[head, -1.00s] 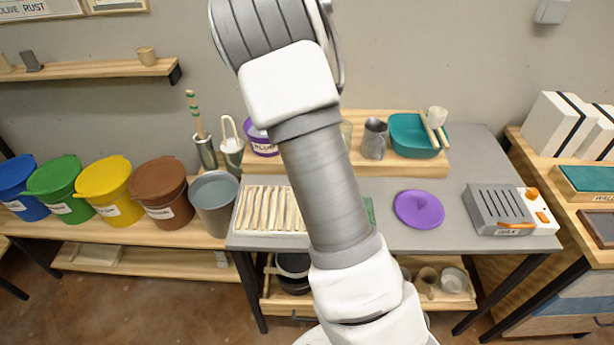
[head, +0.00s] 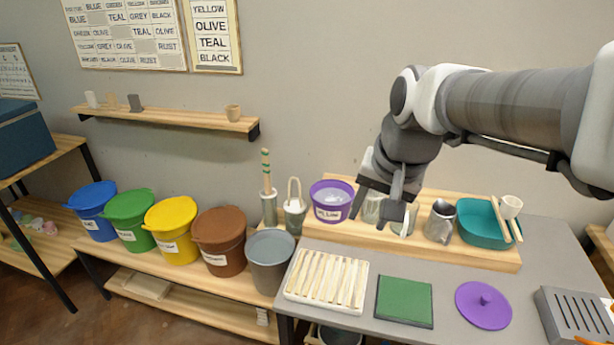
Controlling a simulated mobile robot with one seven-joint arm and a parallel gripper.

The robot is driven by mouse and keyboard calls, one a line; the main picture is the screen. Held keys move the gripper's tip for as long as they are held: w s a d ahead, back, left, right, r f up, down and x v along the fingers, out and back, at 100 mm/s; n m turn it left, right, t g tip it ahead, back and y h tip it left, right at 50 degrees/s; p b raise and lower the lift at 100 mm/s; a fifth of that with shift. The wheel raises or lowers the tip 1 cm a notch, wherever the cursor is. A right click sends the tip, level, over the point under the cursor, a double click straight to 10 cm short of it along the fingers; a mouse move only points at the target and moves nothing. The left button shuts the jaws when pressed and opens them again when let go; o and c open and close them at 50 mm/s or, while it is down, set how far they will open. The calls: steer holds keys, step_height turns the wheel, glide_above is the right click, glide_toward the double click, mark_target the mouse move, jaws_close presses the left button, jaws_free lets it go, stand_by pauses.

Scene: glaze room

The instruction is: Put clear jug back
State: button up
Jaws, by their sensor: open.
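A pale see-through vessel, likely the clear jug (head: 372,209), stands on the wooden riser (head: 470,249) at the back of the grey table. My gripper (head: 377,203) is in front of it in the picture, pointing down, with its fingers apart and nothing seen held. The gripper hides part of the vessel, and I cannot tell whether the fingers are around it or only in front. Another pale piece (head: 409,222) shows just right of the fingers; I cannot tell whether it belongs to the same vessel.
A purple tub (head: 331,200) stands left of my gripper, a grey metal jug (head: 440,222) and teal basin (head: 482,224) right. In front lie a slatted white rack (head: 326,279), green mat (head: 404,302) and purple lid (head: 483,305). The wall shelf (head: 170,117) has free room.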

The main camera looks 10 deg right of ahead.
steer(key=s+a+n, duration=0.2)
steer(key=s+n, duration=0.1)
steer(key=s, duration=0.2)
steer(key=s+a+f+n+t, duration=0.1)
steer(key=s+a+n, duration=0.1)
steer(key=s, duration=0.3)
steer(key=shift+s+n+t+h, duration=0.15)
steer(key=shift+n+t+h, duration=0.15)
steer(key=shift+n, duration=0.3)
